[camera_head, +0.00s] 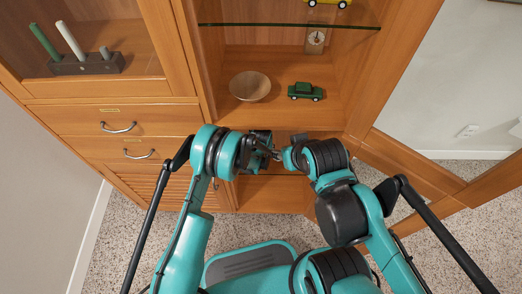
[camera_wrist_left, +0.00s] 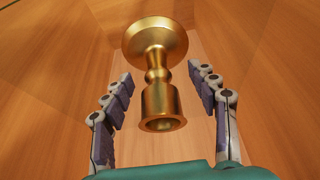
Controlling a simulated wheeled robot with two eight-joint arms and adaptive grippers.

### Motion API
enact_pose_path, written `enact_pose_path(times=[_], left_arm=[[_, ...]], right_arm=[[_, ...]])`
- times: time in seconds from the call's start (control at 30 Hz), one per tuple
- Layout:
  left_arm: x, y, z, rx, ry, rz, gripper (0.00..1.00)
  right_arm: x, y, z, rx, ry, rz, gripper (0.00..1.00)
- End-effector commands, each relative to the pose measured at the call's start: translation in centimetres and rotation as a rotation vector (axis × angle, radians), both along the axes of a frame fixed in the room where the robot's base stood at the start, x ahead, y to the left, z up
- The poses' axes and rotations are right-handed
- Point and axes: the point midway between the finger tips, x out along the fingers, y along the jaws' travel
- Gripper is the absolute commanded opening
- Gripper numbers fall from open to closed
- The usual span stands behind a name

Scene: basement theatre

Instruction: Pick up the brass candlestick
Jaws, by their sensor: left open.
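The brass candlestick (camera_wrist_left: 158,75) fills the middle of the left wrist view. Its broad round base is at the top of that picture and its hollow cup is at the bottom, nearer the camera. My left gripper (camera_wrist_left: 160,78) is open, with one finger on each side of the candlestick. A gap shows between each finger and the brass, so it is not gripped. In the head view my left gripper (camera_head: 266,150) is in front of the cabinet, and the candlestick is hidden behind my arms. My right arm ends close by; its fingers cannot be made out.
The wooden cabinet's open shelf (camera_head: 335,112) holds a wooden bowl (camera_head: 250,86) and a green toy car (camera_head: 305,91). A glass shelf (camera_head: 290,25) above carries a yellow toy car (camera_head: 328,2). An open cabinet door (camera_head: 418,170) stands at right. Wooden walls surround the candlestick closely.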

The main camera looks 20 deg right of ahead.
Motion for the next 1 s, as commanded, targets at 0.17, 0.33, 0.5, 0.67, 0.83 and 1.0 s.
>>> enact_pose_path(times=[0.17,0.33,0.5,0.67,0.83,1.0], left_arm=[[-0.02,-0.02,0.10,0.000,0.000,0.000,0.36],[-0.01,-0.01,0.10,0.000,0.000,0.000,0.00],[-0.01,-0.01,0.10,0.000,0.000,0.000,0.00],[0.01,-0.01,0.15,0.000,0.000,0.000,0.00],[0.03,0.00,0.19,0.000,0.000,0.000,0.00],[0.18,0.11,0.60,0.000,0.000,0.001,0.00]], right_arm=[[-0.02,0.00,0.07,0.000,0.000,0.000,0.40],[-0.01,0.00,0.08,0.000,0.000,0.000,0.40],[-0.02,0.00,0.07,0.000,0.000,0.000,0.40],[-0.02,0.00,0.07,0.000,0.000,0.000,0.40],[-0.01,0.00,0.09,0.000,0.000,0.000,0.40],[-0.01,0.00,0.26,0.000,0.000,0.000,0.40]])
